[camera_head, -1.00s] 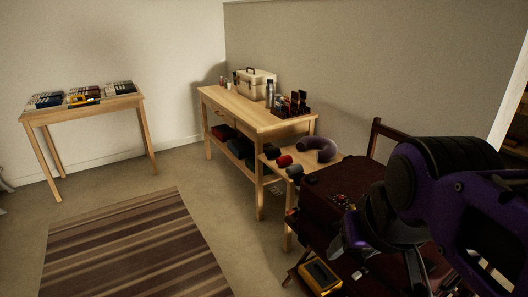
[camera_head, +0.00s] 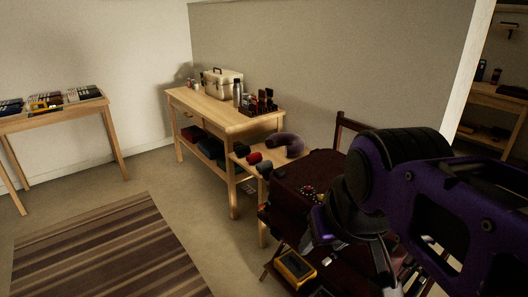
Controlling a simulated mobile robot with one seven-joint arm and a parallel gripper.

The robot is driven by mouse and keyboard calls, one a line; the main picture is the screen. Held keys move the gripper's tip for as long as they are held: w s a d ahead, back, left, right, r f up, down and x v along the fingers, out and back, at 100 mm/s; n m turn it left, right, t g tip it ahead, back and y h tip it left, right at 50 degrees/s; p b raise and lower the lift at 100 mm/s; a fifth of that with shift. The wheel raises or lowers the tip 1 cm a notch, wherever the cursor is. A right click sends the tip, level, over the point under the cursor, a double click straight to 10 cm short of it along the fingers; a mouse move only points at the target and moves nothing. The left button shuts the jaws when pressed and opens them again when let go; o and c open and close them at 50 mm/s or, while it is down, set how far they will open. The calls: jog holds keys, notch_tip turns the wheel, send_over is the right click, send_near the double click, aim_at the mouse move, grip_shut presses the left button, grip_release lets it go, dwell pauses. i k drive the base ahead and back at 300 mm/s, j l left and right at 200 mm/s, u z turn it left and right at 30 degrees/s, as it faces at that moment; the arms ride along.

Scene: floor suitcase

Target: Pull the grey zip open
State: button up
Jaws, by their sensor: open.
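A dark maroon case (camera_head: 305,172) is at the lower right, on what looks like a wooden folding stand. My purple and black arm covers much of its right side. I cannot make out a grey zip on it. Small red and pale items lie on the case close to my arm. My gripper (camera_head: 325,228) shows only partly, at the lower end of the arm. It is open and appears over the front part of the case. I see nothing held, and I cannot tell whether it touches the case.
A wooden bench (camera_head: 222,112) with a pale toolbox (camera_head: 222,84) stands behind. A lower side table holds rolled items and a purple neck pillow (camera_head: 284,145). A yellow-and-black device (camera_head: 295,267) is low in front. A striped rug (camera_head: 105,250) and clear floor lie left.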

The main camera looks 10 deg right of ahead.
aim_at(328, 261)
jog(key=k+l, duration=0.15)
jog(key=l, duration=0.2)
jog(key=k+l, duration=0.2)
jog(key=l, duration=1.05)
jog(key=u, duration=0.5)
jog(key=i+z, duration=0.1)
jog(key=z, duration=0.4)
jog(key=u, duration=0.35)
jog(key=j, duration=0.1)
